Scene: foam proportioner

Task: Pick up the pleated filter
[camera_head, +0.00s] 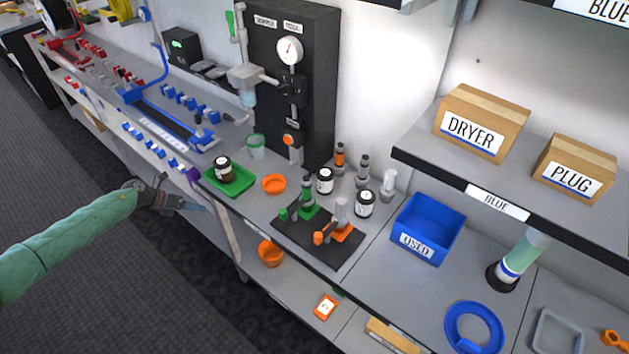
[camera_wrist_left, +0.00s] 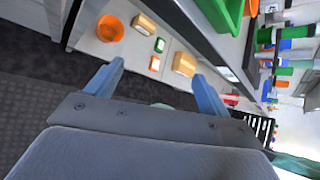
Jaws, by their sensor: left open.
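I cannot tell for certain which thing is the pleated filter; no pleats can be made out at this size. My left gripper (camera_head: 196,207) is low in front of the bench edge, over the floor side, with nothing in it. In the left wrist view its two blue fingers (camera_wrist_left: 158,72) stand wide apart with empty space between them. Past the fingers are an orange bowl (camera_wrist_left: 110,28) and small boxes on the lower shelf. My right gripper does not show.
The bench holds a green tray (camera_head: 232,183) with a jar, a dark mat (camera_head: 290,238) with green and orange fittings, jars, a blue USED bin (camera_head: 428,228) and a blue ring (camera_head: 474,328). A lower shelf (camera_head: 293,292) lies under the front edge. The dark floor (camera_head: 120,270) is clear.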

